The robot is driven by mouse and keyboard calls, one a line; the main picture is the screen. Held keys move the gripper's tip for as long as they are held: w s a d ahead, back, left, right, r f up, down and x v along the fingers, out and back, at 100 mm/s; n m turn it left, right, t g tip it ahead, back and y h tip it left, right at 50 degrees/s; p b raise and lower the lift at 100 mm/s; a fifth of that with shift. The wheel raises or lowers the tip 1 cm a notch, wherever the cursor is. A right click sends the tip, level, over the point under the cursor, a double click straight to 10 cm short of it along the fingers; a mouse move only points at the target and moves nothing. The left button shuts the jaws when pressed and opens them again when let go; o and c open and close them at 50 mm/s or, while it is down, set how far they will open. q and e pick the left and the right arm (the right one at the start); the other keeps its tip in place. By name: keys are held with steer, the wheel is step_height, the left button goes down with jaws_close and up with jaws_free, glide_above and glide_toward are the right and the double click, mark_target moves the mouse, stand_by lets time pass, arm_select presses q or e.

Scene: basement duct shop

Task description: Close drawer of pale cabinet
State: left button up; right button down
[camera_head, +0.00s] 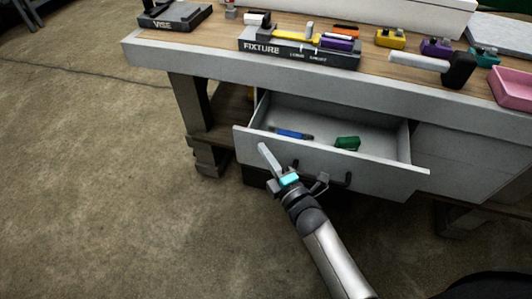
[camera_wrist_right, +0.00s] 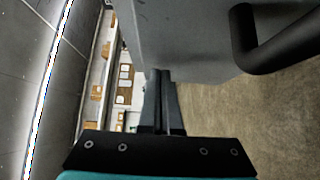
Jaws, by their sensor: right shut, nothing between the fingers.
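The pale cabinet's drawer (camera_head: 385,177) is pulled out below the workbench top. A blue item (camera_head: 290,133) and a green item (camera_head: 346,143) lie inside it. A dark bar handle (camera_head: 335,178) is on the drawer front. My right gripper (camera_head: 265,152) is shut and empty, in front of the drawer face, left of the handle's middle. In the right wrist view the shut fingers (camera_wrist_right: 160,80) are at the edge of the grey drawer front (camera_wrist_right: 190,35), with the handle (camera_wrist_right: 270,45) to the right. I cannot tell whether they touch. My left gripper is not in view.
The workbench (camera_head: 220,58) carries a vise block (camera_head: 175,16), a fixture block (camera_head: 300,48), a mallet (camera_head: 455,70), several coloured items and a pink tray (camera_head: 512,88). A wooden leg (camera_head: 190,105) stands left of the drawer. The floor (camera_head: 110,180) at left is open.

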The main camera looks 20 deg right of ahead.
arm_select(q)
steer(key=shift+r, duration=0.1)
arm_select(e)
steer(key=shift+w+d, duration=0.2)
